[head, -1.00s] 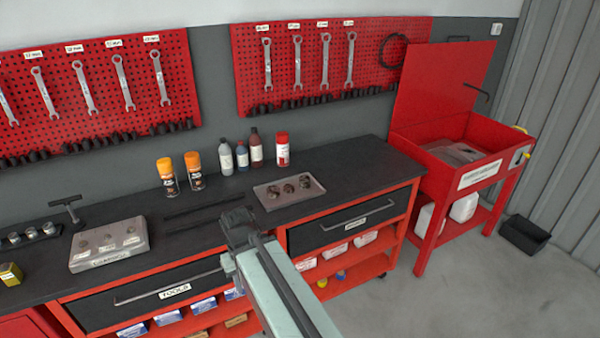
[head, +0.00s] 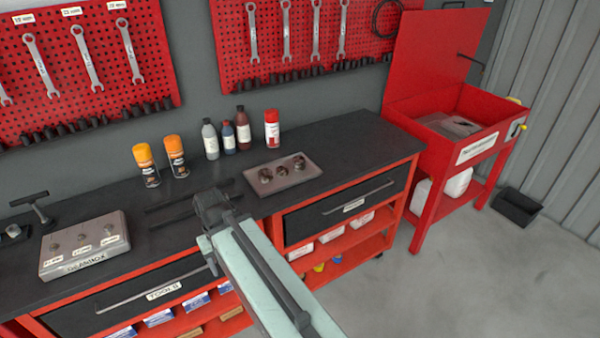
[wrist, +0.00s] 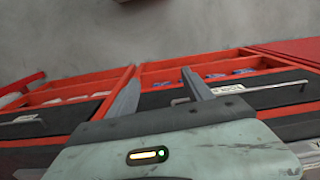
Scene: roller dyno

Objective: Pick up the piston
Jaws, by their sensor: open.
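Three small dark metal parts (head: 282,171), which look like pistons, stand in a shallow grey tray on the workbench in the head view. They are too small to tell apart clearly. My gripper (head: 211,205) is in front of the bench, left of and nearer than the tray. The metal parts are not visible in the wrist view.
Spray cans (head: 147,165) and bottles (head: 242,130) stand behind the tray. A grey block (head: 84,245) with small parts lies at the left. A red parts washer (head: 460,140) stands to the right. The bench top right of the tray is clear.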

